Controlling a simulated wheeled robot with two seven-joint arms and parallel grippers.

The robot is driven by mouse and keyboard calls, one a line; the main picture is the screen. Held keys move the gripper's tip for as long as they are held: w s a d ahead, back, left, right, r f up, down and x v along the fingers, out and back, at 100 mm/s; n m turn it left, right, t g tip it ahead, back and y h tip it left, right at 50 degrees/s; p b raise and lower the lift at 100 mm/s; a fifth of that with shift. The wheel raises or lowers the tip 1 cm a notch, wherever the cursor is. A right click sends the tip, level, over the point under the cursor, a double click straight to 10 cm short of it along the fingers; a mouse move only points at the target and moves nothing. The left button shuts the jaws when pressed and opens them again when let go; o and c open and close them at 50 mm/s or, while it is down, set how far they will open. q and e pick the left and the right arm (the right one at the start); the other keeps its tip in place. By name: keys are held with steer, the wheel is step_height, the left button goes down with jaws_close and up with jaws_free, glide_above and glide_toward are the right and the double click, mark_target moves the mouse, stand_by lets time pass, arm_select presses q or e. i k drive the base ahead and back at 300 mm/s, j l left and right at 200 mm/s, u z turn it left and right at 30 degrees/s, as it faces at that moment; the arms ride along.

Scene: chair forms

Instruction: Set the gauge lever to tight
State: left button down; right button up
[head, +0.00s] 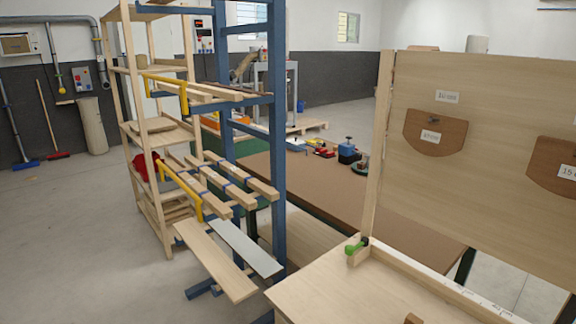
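No part is plainly readable as the gauge lever, and no marking that says tight can be read. A small green and dark object (356,246) sits at the back left corner of the light wooden bench (350,290); I cannot tell what it is. On the tall wooden panel (480,100) behind the bench hangs a brown rounded piece (432,137) with a white label. Another brown piece (558,168) is cut off at the right edge. Neither of my grippers is in view.
A wood rack with blue posts (278,130) holds boards and stands left of the bench; planks (215,262) stick out low from it. A brown-topped workbench (320,185) with several small tools lies behind. The grey floor at left is open.

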mark_target(349, 250)
steer(key=i+j, duration=0.1)
steer(key=j, duration=0.25)
steer(key=i+j, duration=0.1)
steer(key=j, duration=0.2)
steer(key=i+j+z, duration=0.1)
steer(key=j, duration=0.25)
steer(key=i+j, duration=0.15)
steer(key=j, duration=0.2)
